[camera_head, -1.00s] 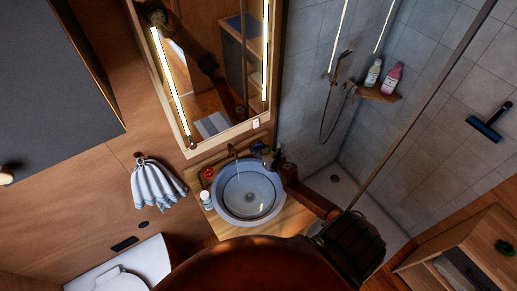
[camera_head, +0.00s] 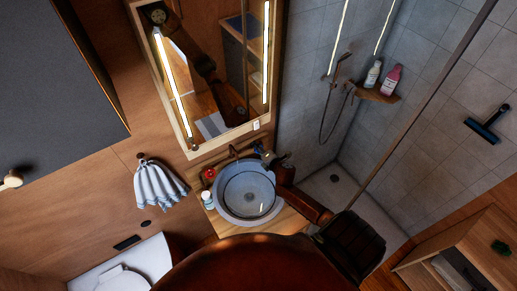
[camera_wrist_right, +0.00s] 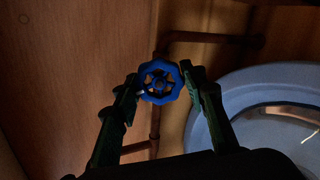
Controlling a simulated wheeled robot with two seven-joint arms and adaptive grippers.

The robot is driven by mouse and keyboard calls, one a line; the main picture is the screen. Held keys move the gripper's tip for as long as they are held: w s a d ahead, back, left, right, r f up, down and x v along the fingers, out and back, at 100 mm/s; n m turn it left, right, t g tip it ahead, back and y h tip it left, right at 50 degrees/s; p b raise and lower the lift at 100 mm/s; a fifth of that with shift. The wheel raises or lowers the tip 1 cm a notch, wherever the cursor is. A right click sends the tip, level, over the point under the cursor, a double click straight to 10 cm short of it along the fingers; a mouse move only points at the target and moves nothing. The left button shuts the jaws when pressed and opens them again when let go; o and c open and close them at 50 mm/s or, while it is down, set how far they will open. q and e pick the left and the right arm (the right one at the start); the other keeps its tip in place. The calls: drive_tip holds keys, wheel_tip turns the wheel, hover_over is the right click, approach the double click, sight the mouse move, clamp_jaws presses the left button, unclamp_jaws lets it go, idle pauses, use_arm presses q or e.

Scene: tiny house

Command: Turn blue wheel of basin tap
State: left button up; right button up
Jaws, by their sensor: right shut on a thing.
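The blue wheel (camera_wrist_right: 161,83) of the basin tap is a small scalloped handwheel on a copper pipe. It shows large in the right wrist view and as a small blue spot (camera_head: 259,147) in the head view. My right gripper (camera_wrist_right: 162,80) is shut on it, one dark green finger on each side of the rim. In the head view my right gripper (camera_head: 269,158) is at the back right of the round basin (camera_head: 231,212). The copper spout (camera_head: 235,151) sits at the back of the basin, left of the blue wheel. My left gripper is not in view.
A red wheel (camera_head: 209,173) and a small white bottle (camera_head: 207,197) are left of the basin. A lit mirror (camera_head: 184,118) hangs above it. A striped towel (camera_head: 158,187) hangs at left; a shower shelf (camera_head: 378,96) with two bottles is at right.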

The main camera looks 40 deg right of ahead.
drive_tip(key=m, duration=0.5)
drive_tip(key=shift+r+m, duration=0.1)
drive_tip(key=shift+m, duration=0.2)
idle(0.4)
drive_tip(key=o, duration=1.2)
drive_tip(key=shift+s, duration=0.1)
drive_tip(key=v, duration=1.1)
drive_tip(key=shift+s+r, duration=0.3)
